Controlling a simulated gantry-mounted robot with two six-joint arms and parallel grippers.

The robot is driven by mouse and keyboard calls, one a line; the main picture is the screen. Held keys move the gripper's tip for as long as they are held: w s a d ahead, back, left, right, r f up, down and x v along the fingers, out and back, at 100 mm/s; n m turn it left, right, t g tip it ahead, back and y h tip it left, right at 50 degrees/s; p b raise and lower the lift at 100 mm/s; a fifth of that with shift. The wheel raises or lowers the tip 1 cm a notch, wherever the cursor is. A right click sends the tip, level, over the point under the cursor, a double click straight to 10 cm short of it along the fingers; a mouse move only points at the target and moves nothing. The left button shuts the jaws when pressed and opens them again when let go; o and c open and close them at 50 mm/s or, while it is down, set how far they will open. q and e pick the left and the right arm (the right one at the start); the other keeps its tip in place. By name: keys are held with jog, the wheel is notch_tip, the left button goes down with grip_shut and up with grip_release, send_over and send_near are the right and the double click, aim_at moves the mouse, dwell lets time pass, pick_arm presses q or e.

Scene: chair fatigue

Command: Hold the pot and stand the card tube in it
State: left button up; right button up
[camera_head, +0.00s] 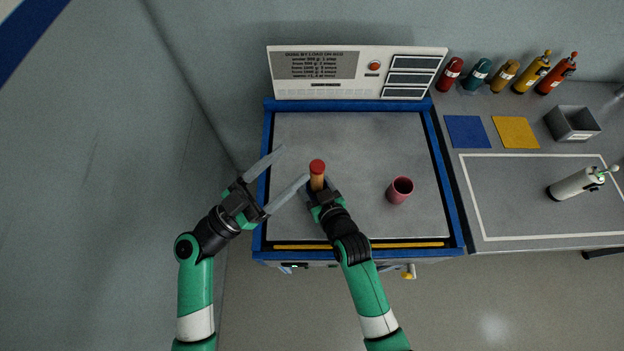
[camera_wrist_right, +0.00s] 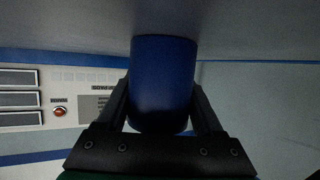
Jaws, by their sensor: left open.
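In the right wrist view the tube (camera_wrist_right: 163,80) shows as a blue cylinder between the two fingers. I cannot tell whether its lower end touches the table. The pot (camera_head: 400,190), an empty-looking dark pink cup, stands upright to the right of the tube, apart from both grippers. My left gripper (camera_head: 294,163) is open and empty, just left of the tube.
The tabletop (camera_head: 350,130) has a raised blue rim and a sign panel (camera_head: 318,88) at its back. A side bench holds several bottles, a blue mat (camera_head: 467,132), a yellow mat (camera_head: 516,132), a grey bin (camera_head: 573,124) and a white bottle (camera_head: 574,185). Tabletop around the pot is clear.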

jog(key=o, duration=0.4)
jog(key=v, duration=1.2)
jog(key=shift+r, duration=0.1)
